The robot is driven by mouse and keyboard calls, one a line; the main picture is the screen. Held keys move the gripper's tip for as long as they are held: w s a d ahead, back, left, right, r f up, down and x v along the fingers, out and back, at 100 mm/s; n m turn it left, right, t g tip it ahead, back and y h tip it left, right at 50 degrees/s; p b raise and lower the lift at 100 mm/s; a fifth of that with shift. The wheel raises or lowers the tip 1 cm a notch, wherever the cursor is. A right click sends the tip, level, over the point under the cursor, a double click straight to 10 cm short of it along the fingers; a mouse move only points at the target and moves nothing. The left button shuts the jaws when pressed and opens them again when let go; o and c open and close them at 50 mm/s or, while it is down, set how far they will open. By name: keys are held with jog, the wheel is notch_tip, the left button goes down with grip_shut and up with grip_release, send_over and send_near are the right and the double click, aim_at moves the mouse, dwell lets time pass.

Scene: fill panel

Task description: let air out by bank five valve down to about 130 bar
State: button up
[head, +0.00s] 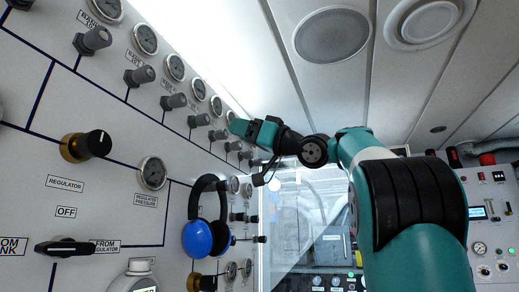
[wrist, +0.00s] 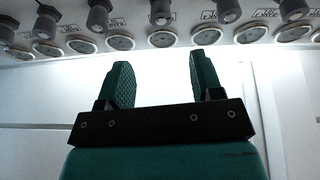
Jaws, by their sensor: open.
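A row of grey bank valve knobs (head: 174,101) runs along the left wall panel, each with a round gauge (head: 175,67) above it. The labels are too small to read, so I cannot tell which is bank five. My gripper (head: 240,127) is near the far part of the row, beside the panel, and hides part of a gauge there. In the wrist view my gripper (wrist: 163,80) is open, with nothing between its fingers. Knobs (wrist: 160,12) and gauges (wrist: 162,39) line the top of that view, beyond the fingertips and apart from them. Gauge needles are not readable.
Blue headphones (head: 206,220) hang on the panel below the row. A brass regulator knob (head: 86,145), a regulator pressure gauge (head: 152,173) and a black lever (head: 65,246) are on the near panel. A ceiling speaker (head: 332,35) is overhead. A glazed door (head: 310,225) stands at the back.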

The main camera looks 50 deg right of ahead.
jog(key=shift+b+v, duration=0.55)
jog(key=shift+v, duration=1.5)
dwell(6.0)
